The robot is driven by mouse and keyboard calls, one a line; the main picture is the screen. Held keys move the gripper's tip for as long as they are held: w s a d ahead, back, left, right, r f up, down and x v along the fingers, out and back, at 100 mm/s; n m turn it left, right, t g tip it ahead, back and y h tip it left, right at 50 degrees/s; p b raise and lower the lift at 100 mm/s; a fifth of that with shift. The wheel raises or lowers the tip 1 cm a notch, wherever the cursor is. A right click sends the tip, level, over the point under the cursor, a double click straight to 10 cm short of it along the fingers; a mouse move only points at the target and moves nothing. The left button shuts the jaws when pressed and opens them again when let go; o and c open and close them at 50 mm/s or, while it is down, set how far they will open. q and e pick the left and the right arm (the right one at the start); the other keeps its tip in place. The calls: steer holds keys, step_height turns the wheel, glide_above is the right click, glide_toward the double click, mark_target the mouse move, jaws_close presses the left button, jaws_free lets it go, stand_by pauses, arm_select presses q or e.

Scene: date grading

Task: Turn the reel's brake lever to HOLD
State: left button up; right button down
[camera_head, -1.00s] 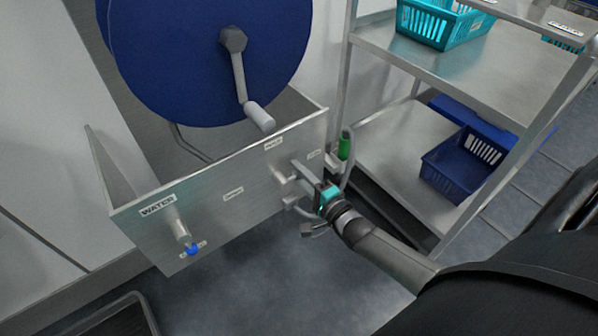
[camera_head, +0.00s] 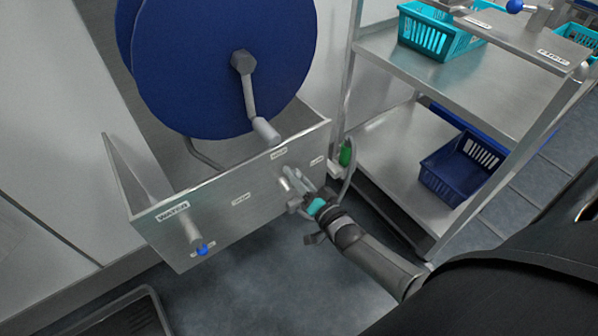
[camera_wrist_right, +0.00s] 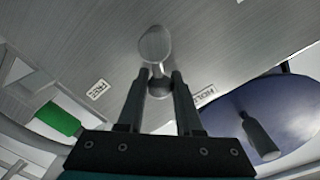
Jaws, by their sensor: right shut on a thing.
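The reel's brake lever (camera_wrist_right: 159,70) has a round metal hub and a short neck ending in a knob. In the right wrist view it stands between the FREE label (camera_wrist_right: 97,89) and the HOLD label (camera_wrist_right: 204,96). My right gripper (camera_wrist_right: 159,84) is shut on the knob end, one finger on each side. In the head view this gripper (camera_head: 294,180) is at the front of the steel panel (camera_head: 225,205), below the HOLD label (camera_head: 278,153) and left of the FREE label (camera_head: 317,160); its fingers largely hide the lever there. My left gripper is out of view.
The blue reel (camera_head: 210,70) with its crank handle (camera_head: 264,131) is above the panel. A blue-tipped WATER valve (camera_head: 202,249) sticks out at left. A green fitting (camera_head: 345,154) and a steel shelf rack (camera_head: 385,135) with baskets stand at right.

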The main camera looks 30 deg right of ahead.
steer(key=n, duration=0.1)
steer(key=a+n, duration=0.1)
steer(key=shift+r+n+p, duration=0.3)
steer(key=shift+n+p, duration=0.1)
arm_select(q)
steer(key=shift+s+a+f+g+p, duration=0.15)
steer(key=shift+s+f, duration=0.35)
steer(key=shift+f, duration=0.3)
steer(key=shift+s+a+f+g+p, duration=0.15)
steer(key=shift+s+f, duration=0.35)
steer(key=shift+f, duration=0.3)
arm_select(e)
steer(key=shift+s+a+n, duration=0.1)
steer(key=shift+a+n, duration=0.25)
steer(key=shift+n, duration=0.6)
steer(key=shift+s+a+n, duration=0.1)
steer(key=shift+a+n, duration=0.25)
steer(key=shift+n, duration=0.6)
steer(key=c, duration=0.6)
jaws_free()
steer(key=shift+w, duration=0.1)
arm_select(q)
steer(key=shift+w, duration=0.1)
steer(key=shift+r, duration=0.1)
